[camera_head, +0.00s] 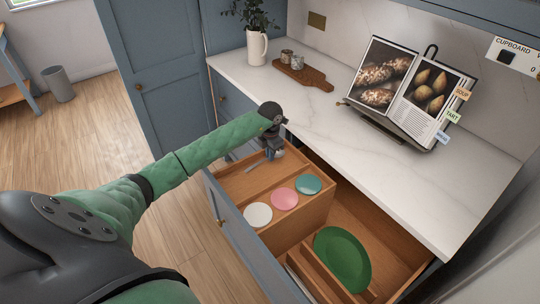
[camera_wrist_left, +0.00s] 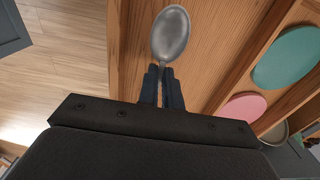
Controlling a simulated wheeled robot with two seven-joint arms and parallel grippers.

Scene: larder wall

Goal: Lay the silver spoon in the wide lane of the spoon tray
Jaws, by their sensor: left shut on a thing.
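The silver spoon (camera_wrist_left: 171,34) is in my left gripper (camera_wrist_left: 163,88), which is shut on its handle with the bowl pointing away from the fingers. In the head view, my left gripper (camera_head: 272,155) is over the back of the open drawer, and a bit of the spoon (camera_head: 254,166) shows beside it. Below is a wooden spoon tray (camera_head: 246,184) with an empty-looking wide lane and a lane holding discs. The wrist view shows the tray's wooden floor (camera_wrist_left: 215,50) under the spoon. Whether the spoon touches the wood I cannot tell. My right gripper is out of view.
White (camera_head: 257,215), pink (camera_head: 284,199) and teal (camera_head: 308,184) discs lie in the tray's other lane. A green plate (camera_head: 342,259) leans in the drawer's near part. The marble worktop (camera_head: 370,165) overhangs the drawer's right side and carries a board and cookbook stand.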

